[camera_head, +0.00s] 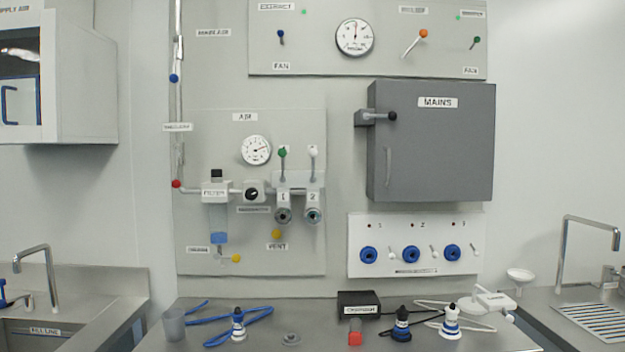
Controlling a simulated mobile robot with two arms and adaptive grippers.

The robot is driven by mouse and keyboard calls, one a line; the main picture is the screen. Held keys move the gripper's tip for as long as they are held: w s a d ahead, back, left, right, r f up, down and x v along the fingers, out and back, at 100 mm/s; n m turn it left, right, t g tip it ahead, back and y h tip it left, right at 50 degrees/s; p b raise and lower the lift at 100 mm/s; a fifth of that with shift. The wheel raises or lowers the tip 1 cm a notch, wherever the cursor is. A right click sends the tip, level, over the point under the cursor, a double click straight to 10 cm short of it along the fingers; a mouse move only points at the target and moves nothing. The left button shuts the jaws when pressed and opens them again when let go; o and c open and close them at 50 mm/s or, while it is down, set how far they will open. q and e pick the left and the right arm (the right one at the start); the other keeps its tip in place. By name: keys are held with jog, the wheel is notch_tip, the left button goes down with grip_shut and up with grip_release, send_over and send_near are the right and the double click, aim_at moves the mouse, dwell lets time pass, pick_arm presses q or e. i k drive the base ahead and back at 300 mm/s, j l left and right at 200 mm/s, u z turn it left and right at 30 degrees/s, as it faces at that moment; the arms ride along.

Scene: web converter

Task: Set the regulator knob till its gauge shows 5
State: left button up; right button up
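The regulator knob (252,194) is a black knob on a light grey body in the AIR panel, between the filter (216,192) and the valves marked 1 and 2. A small label below it is blurred. The dial numbers are too small to read. Neither of my grippers is in view, and nothing covers the knob or the gauge.
Green and white valve levers (283,153) stand right of the gauge. A yellow vent knob (277,234) sits below the regulator. The grey MAINS box (430,142) juts out at right. A steel counter (260,312) below holds a cup, cables and plugs. Space before the AIR panel is clear.

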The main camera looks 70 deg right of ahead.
aim_at(251, 193)
jog(key=z, duration=1.95)
jog(key=i+j, duration=0.15)
jog(key=j, duration=0.15)
jog(key=i+j, duration=0.1)
jog(key=j, duration=0.15)
